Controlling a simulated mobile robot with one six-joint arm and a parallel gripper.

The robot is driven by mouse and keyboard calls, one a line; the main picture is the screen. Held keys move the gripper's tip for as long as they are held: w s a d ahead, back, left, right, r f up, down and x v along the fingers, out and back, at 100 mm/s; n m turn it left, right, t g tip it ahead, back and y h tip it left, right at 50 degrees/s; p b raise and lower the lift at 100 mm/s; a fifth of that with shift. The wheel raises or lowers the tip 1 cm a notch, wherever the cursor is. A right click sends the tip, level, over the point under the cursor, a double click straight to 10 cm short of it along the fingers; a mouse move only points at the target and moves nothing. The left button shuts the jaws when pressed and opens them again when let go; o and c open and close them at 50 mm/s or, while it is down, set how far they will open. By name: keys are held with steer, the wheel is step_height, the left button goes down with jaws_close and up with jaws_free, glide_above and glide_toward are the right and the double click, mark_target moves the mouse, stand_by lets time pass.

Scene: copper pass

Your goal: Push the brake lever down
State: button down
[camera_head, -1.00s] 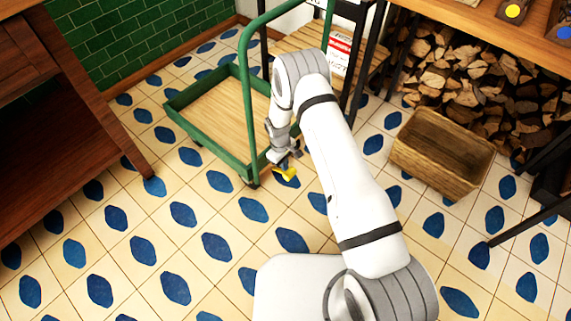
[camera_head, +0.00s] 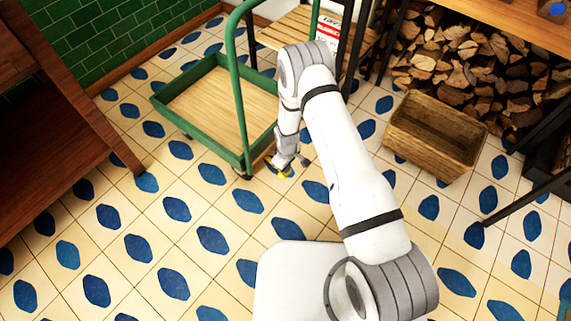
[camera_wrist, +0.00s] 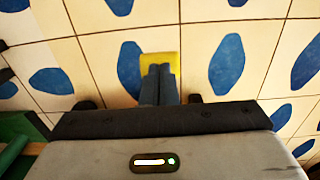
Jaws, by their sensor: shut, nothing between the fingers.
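The brake lever's yellow pedal (camera_wrist: 160,60) shows in the wrist view just past my fingertips, above the tiled floor. In the head view the yellow pedal (camera_head: 286,172) is low at the near right corner of the green cart (camera_head: 242,163), partly hidden by my gripper. My gripper (camera_wrist: 160,70) is shut and empty, with its two dark fingers side by side. The fingertips overlap the near part of the pedal in the wrist view. I cannot tell whether they touch it. In the head view my gripper (camera_head: 283,166) points down beside the cart.
A woven basket (camera_head: 437,140) stands on the floor to the right, before stacked firewood (camera_head: 470,62). A wooden shelf unit (camera_head: 60,110) is at the left. Black table legs (camera_head: 515,190) stand at the right. The tiled floor in front of the cart is clear.

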steer(key=shift+s+f, duration=0.1)
steer(key=shift+f, duration=0.35)
steer(key=shift+f, duration=0.1)
steer(key=shift+d, duration=0.1)
steer(key=r, duration=0.1)
steer(key=r+p, duration=0.1)
steer(key=r, duration=0.1)
steer(key=r+p, duration=0.1)
steer(key=shift+w+a+r, duration=0.25)
steer(key=shift+a+r, duration=0.1)
steer(key=shift+a, duration=0.05)
steer(key=s+d+r+p, duration=0.3)
steer(key=d+r, duration=0.2)
steer(key=r, duration=0.2)
steer(key=shift+s+r, duration=0.2)
steer(key=shift+s, duration=0.05)
